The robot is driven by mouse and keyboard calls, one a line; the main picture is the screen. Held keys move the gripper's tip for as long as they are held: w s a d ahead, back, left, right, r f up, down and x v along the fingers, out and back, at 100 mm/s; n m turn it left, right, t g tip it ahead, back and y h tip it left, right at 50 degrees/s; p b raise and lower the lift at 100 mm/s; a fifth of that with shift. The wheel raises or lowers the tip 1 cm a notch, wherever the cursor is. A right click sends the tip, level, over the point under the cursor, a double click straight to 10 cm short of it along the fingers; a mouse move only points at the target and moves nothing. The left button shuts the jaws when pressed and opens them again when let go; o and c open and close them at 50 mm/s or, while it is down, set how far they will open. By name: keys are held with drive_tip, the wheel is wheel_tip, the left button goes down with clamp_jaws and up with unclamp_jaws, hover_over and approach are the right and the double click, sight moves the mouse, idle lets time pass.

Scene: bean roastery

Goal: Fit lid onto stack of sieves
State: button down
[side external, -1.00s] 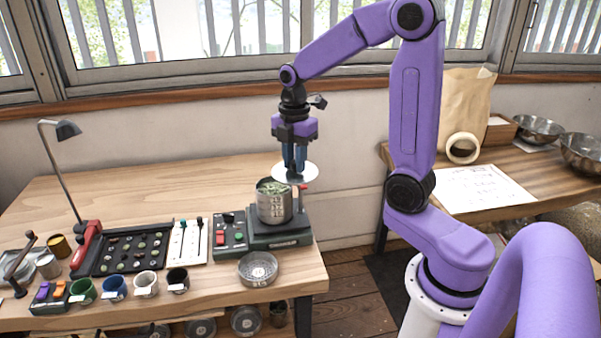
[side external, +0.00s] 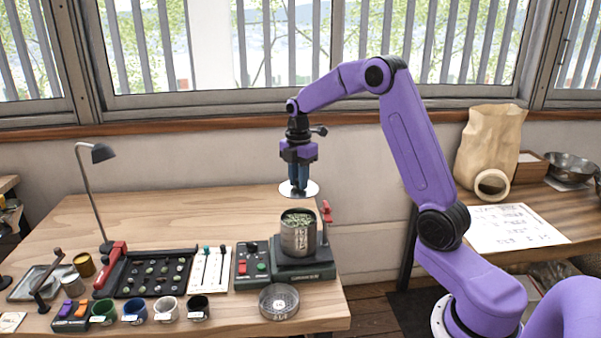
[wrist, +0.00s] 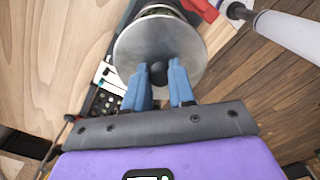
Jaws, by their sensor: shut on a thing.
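My gripper (side external: 299,187) is shut on the dark knob (wrist: 158,73) of a pale, round metal lid (side external: 285,190). The lid looks roughly level. It also shows in the wrist view (wrist: 158,40), with the blue fingers on either side of its knob. The stack of sieves (side external: 299,238) is an upright metal cylinder with pale green beans at its open top. It stands on a dark green machine (side external: 305,273). The lid is above the stack with a gap between them in the side view. In the wrist view the lid hides most of the stack.
A red lever (side external: 326,212) rises at the machine's right. A round metal sieve or pan (side external: 279,302) lies in front. A control box (side external: 250,262), dark bean tray (side external: 153,273), several cups and a lamp (side external: 100,154) stand left. The table behind is clear.

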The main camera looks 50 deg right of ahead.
drive_tip(key=shift+f, duration=4.1)
drive_tip(key=shift+f, duration=0.55)
drive_tip(key=c, duration=1.2)
unclamp_jaws()
drive_tip(key=shift+r, duration=5.5)
